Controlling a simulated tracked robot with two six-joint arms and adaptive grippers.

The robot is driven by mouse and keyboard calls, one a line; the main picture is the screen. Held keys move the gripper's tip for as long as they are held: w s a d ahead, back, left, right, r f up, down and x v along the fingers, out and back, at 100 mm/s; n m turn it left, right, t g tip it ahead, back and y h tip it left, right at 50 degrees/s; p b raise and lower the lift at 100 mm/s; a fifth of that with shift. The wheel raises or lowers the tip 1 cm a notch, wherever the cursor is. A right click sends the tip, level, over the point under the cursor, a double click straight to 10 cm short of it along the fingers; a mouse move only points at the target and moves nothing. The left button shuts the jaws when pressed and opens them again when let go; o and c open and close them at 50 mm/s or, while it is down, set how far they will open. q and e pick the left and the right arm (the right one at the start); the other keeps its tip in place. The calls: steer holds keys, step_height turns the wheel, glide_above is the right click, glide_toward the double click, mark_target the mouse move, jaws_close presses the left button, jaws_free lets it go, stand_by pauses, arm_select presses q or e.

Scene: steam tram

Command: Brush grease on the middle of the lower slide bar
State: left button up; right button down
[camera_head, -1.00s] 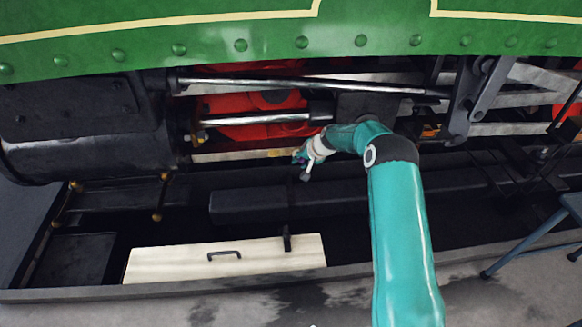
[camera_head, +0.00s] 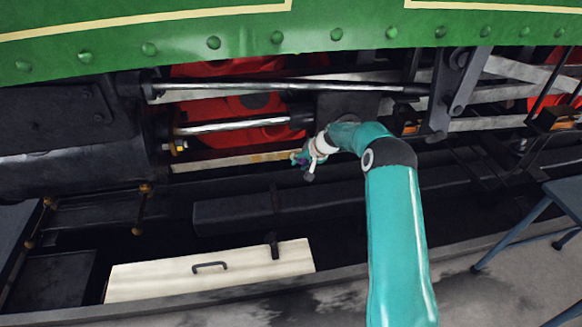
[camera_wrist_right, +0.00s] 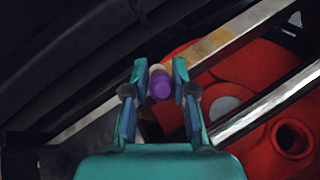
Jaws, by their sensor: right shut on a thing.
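The lower slide bar (camera_head: 215,162) is a pale bar below the bright piston rod. It also shows as a diagonal bar in the right wrist view (camera_wrist_right: 105,112). A yellow-brown grease patch (camera_wrist_right: 208,44) lies on it, also visible in the head view (camera_head: 268,157). My right gripper (camera_head: 303,161) is beside the bar, at the right end of its visible stretch. In the right wrist view my right gripper (camera_wrist_right: 160,75) is shut on a brush with a purple handle (camera_wrist_right: 162,87). The brush tip is mostly hidden; I cannot tell whether it touches the bar. My left gripper is out of view.
The upper slide bar (camera_head: 235,91) and piston rod (camera_head: 235,126) run above, with red wheel parts (camera_head: 240,106) behind. A dark cylinder block (camera_head: 80,140) is at left, a blue-grey stool (camera_head: 540,215) at right.

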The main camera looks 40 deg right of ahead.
steer(key=shift+s+d, duration=1.4)
steer(key=shift+d, duration=0.9)
steer(key=shift+w+a+r+p, duration=0.1)
steer(key=shift+w+a+p, duration=0.1)
steer(key=shift+w+a, duration=0.35)
steer(key=shift+w+a+p, duration=0.25)
steer(key=shift+w+a, duration=0.05)
steer(key=shift+a, duration=0.45)
steer(key=shift+w+a+r+p, duration=0.1)
steer(key=shift+w+a+p, duration=0.1)
steer(key=shift+w+a, duration=0.35)
steer(key=shift+w+a+f+p, duration=0.1)
steer(key=shift+w+a+p, duration=0.2)
steer(key=shift+a, duration=0.45)
steer(key=shift+w+a+p, duration=0.25)
steer(key=shift+w+a, duration=0.05)
steer(key=shift+a, duration=0.4)
steer(key=w+a+p, duration=0.5)
steer(key=a+p, duration=0.2)
steer(key=a, duration=0.2)
steer(key=shift+w+a, duration=0.2)
steer(key=shift+w, duration=0.15)
